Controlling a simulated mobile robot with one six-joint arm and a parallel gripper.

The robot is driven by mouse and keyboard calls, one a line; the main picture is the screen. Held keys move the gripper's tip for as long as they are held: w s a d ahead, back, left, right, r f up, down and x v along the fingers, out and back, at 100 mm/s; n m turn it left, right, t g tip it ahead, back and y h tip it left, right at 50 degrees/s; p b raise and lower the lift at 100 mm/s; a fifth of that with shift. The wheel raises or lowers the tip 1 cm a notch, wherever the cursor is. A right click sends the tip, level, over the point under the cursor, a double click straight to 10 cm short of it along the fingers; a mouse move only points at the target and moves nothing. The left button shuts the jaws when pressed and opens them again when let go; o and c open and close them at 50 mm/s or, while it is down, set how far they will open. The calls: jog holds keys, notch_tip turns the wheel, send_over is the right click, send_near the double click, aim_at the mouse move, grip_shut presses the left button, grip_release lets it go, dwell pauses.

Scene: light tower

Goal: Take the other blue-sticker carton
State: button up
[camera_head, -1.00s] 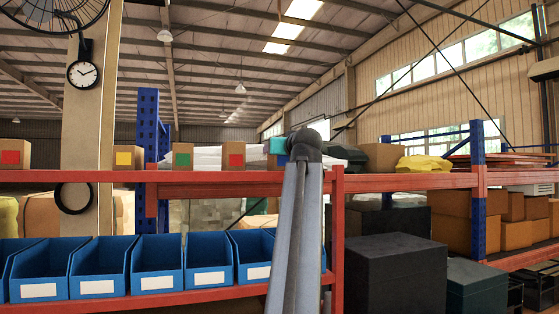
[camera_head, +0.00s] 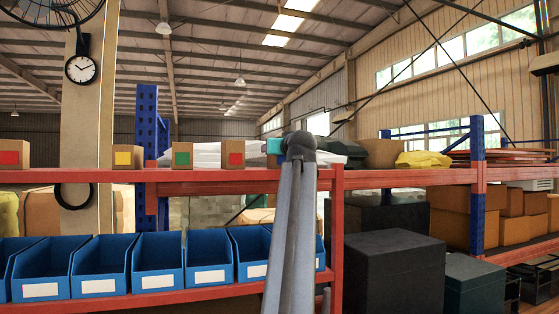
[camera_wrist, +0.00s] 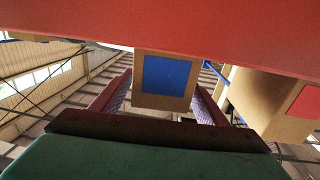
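In the wrist view, a brown carton with a blue sticker (camera_wrist: 166,76) stands against the red shelf beam, its stickered face toward me. The view appears upside down. My gripper (camera_wrist: 164,92) is open, with one finger on each side of the carton and narrow gaps beside it. I cannot tell how deep the carton is between the fingers. In the head view, the teal part of my gripper (camera_head: 274,146) shows at the upper shelf, and my arm hides most of the carton there.
A red-sticker carton (camera_head: 233,154) stands close by on the same shelf, with green (camera_head: 182,155), yellow (camera_head: 127,157) and red (camera_head: 12,154) ones farther left. The red beam (camera_head: 220,182) runs along the shelf front. Blue bins (camera_head: 157,268) fill the lower shelf.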

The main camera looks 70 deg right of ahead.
jog(key=c, duration=1.1)
jog(key=shift+r, duration=0.15)
jog(key=shift+d+r+b, duration=0.1)
jog(key=shift+r+b, duration=0.6)
jog(key=shift+r, duration=0.85)
notch_tip(320, 180, up, 5)
jog(key=shift+f, duration=0.1)
jog(key=shift+r+p, duration=0.95)
jog(key=shift+p, duration=0.4)
